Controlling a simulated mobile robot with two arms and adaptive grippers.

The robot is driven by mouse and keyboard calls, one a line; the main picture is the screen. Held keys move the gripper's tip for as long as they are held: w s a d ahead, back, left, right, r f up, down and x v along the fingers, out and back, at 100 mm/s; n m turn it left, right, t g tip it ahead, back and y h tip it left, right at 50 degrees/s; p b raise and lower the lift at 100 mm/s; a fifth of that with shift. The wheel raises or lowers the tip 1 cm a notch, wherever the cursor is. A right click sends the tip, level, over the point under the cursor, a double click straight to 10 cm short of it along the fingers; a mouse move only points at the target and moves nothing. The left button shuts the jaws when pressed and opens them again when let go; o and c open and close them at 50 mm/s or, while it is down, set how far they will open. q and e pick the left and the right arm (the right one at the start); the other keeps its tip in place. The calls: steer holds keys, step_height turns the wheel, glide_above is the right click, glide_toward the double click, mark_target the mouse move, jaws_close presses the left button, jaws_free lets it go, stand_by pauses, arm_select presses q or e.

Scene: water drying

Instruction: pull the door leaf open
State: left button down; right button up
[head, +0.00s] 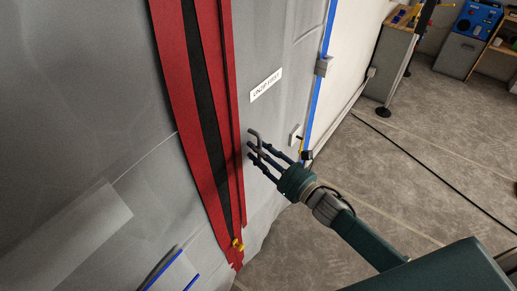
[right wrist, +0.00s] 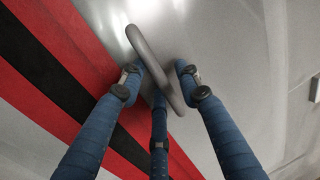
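The door leaf (head: 170,165) is a grey sheet panel on the left of the head view. Red bands with a dark strip (head: 207,110) between them run down it, with a yellow piece (head: 238,244) at the bottom. A grey bar handle (head: 254,136) is on the sheet right of the bands; it also shows in the right wrist view (right wrist: 152,65). My right gripper (head: 257,149) is at the handle. Its three blue fingers (right wrist: 157,75) are spread, with the handle between them and gaps at the side fingers. Contact with the third finger is unclear. My left gripper is not in view.
A label reading "UNZIP FIRST" (head: 265,85) is above the handle. Blue tape (head: 317,85) and a grey bracket (head: 323,66) mark the right edge. A dark cable (head: 425,165) crosses the mostly clear floor (head: 400,190). A grey cabinet (head: 388,65) stands farther back.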

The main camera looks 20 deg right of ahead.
steer(key=shift+c, duration=0.5)
jaws_close()
